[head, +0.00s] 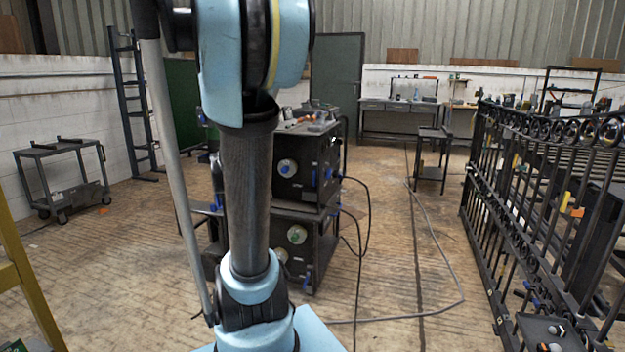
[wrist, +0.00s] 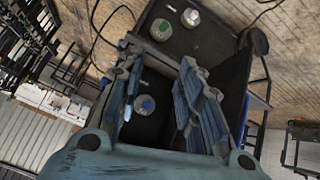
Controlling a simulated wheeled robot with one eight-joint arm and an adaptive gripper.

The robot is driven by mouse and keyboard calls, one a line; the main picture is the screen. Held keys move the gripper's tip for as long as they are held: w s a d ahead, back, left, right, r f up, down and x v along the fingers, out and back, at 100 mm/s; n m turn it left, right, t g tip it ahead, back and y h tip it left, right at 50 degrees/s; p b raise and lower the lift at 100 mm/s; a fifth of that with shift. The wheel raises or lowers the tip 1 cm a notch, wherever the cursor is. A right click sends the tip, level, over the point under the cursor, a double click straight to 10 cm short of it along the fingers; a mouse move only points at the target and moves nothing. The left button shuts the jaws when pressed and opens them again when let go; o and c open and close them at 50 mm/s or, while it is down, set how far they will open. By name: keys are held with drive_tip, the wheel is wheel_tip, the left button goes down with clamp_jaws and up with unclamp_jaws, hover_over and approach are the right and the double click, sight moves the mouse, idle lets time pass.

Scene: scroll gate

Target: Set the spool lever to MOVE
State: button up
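A black machine of stacked boxes (head: 302,188) stands ahead, partly hidden behind my arm in the head view. Its upper box bears a pale round dial with a blue centre (head: 287,168) and small blue handles (head: 328,174). Its lower box bears a green-centred dial (head: 297,234) and another blue handle (head: 308,277). I cannot tell which part is the spool lever, and no MOVE label is readable. In the wrist view, my gripper (wrist: 163,68) is open and empty, its fingers spread over the machine. The blue-centred dial (wrist: 146,103) shows between the fingers.
Dark cables (head: 368,215) trail from the machine across the wooden floor. A black iron gate (head: 535,190) stands at the right, and a grey cart (head: 60,180) at the left. A yellow frame (head: 22,270) is at the near left. The floor right of the machine is mostly clear.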

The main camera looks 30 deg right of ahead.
drive_tip(key=w+d+r+m+t+h, duration=0.1)
drive_tip(key=w+d+r+m+h, duration=0.15)
drive_tip(key=w+d, duration=0.75)
drive_tip(key=m+t+h, duration=0.1)
drive_tip(key=t+h, duration=0.4)
approach(314, 175)
drive_tip(key=shift+y, duration=0.25)
drive_tip(key=x, duration=0.9)
drive_tip(key=shift+d+r, duration=0.15)
drive_tip(key=shift+r, duration=0.05)
drive_tip(key=shift+c, duration=0.5)
clamp_jaws()
